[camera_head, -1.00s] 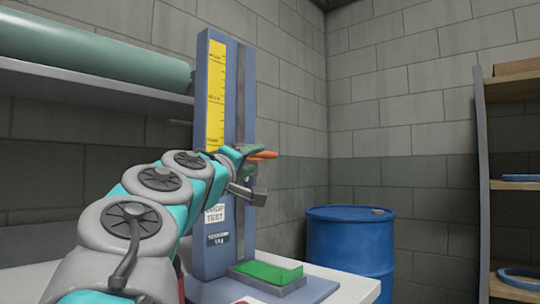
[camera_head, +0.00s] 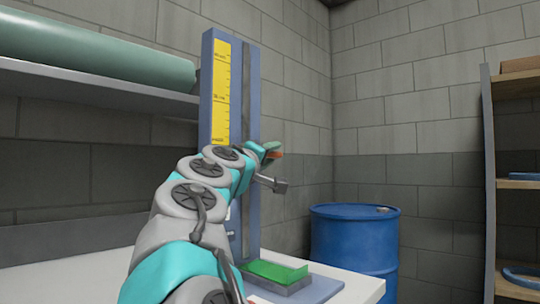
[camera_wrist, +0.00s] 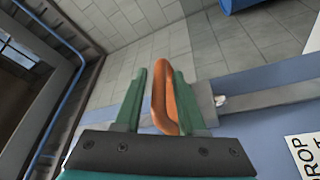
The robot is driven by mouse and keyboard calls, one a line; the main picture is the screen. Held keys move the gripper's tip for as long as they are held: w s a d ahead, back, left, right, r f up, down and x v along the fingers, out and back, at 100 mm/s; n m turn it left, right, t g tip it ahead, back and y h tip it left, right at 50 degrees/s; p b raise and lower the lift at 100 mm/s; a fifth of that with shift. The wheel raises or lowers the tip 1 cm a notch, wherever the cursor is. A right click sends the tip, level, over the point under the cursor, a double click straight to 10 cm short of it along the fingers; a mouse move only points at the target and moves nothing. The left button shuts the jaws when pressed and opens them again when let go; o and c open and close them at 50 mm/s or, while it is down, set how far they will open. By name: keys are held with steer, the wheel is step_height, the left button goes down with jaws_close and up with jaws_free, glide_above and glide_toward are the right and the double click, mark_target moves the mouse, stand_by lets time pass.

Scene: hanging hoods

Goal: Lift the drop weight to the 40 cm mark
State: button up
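The drop tester (camera_head: 212,60) is a tall blue-grey column with a yellow scale (camera_head: 222,95) and a dark vertical rail. An orange handle (camera_head: 274,154) shows beyond my fingers, just below the scale's lower end. My gripper (camera_head: 262,148) is at this handle. In the wrist view, the orange handle (camera_wrist: 163,90) lies between the two green fingers of my gripper (camera_wrist: 160,85), close to the right one, with a narrow gap at the left one. The fingers look open around it. The body of the drop weight is mostly hidden; I cannot make it out.
A green pad (camera_head: 275,271) lies on the tester's base, on a white table (camera_head: 95,275). A blue drum (camera_head: 355,240) stands right of the table. A shelf with a green cylinder (camera_head: 90,52) is at left; a wooden rack (camera_head: 490,190) is at right.

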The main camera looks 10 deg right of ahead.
jaws_close()
stand_by(1.1)
